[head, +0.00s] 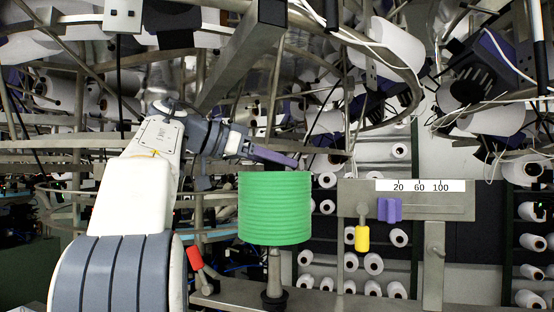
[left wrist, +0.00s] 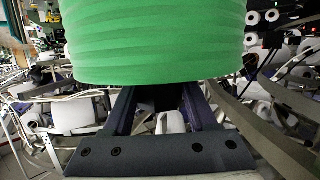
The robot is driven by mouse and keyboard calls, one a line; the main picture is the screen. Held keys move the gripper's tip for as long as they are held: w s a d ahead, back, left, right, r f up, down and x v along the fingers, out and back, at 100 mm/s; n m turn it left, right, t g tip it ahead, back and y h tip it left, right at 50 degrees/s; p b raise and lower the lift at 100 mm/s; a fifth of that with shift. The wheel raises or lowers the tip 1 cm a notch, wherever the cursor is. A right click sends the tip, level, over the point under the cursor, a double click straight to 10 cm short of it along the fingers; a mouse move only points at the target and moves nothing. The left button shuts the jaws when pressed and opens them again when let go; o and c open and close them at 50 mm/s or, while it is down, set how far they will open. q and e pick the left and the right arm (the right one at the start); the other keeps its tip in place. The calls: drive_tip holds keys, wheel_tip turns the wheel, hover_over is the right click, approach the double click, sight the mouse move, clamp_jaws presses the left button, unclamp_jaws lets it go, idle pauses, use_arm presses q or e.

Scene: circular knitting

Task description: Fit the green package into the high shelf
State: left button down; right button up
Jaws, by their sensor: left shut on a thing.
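The green package (head: 275,208) is a ribbed, upright cylinder near the middle of the head view. My left gripper (head: 283,158) is at its top edge and shut on it. In the left wrist view the green package (left wrist: 155,42) fills the top middle, beyond the two dark fingers of the left gripper (left wrist: 160,105). The package appears in line above a grey spindle (head: 274,265); I cannot tell whether they touch. I cannot tell which part of the overhead racks is the high shelf. My right gripper is not in view.
Curved metal rails (head: 400,85) and a thick grey beam (head: 243,55) crowd the space above. White cones (head: 398,42) hang at upper right. A metal panel with a scale (head: 420,186), a purple slider (head: 389,210) and a yellow handle (head: 362,238) stands right of the package.

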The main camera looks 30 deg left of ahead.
use_arm(q)
drive_tip(key=shift+f+b, duration=0.35)
drive_tip(key=shift+f, duration=3.7)
idle(4.0)
